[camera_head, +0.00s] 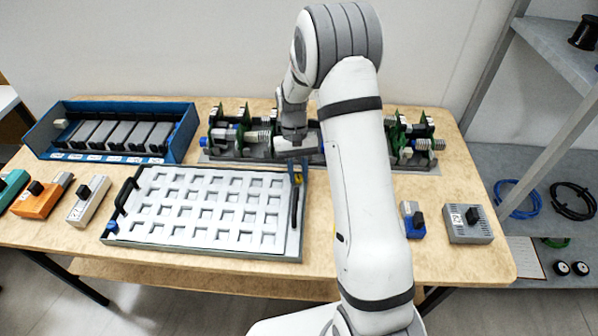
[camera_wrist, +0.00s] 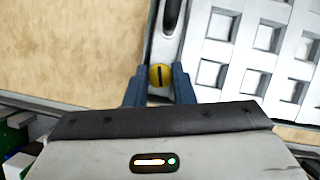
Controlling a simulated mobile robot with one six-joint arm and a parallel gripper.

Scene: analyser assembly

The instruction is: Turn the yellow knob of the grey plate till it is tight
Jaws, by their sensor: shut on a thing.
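The grey plate (camera_head: 150,235) with rows of square pockets lies flat on the wooden table, left of my arm. The yellow knob (camera_wrist: 160,76) is small and round with a dark slot that runs up and down in the wrist view. It sits at the plate's edge and shows as a bit of yellow at the back right corner in the head view (camera_head: 299,179). My gripper (camera_wrist: 159,82) has its two blue fingers on either side of the knob and is shut on it. The knob's underside is hidden.
A blue bin (camera_head: 187,128) with grey modules stands at the back left. A rack with green boards (camera_head: 425,130) stands behind the plate. Orange (camera_head: 40,200) and white (camera_head: 88,200) modules sit left; a grey box (camera_head: 470,232) sits right. The plate has dark handles.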

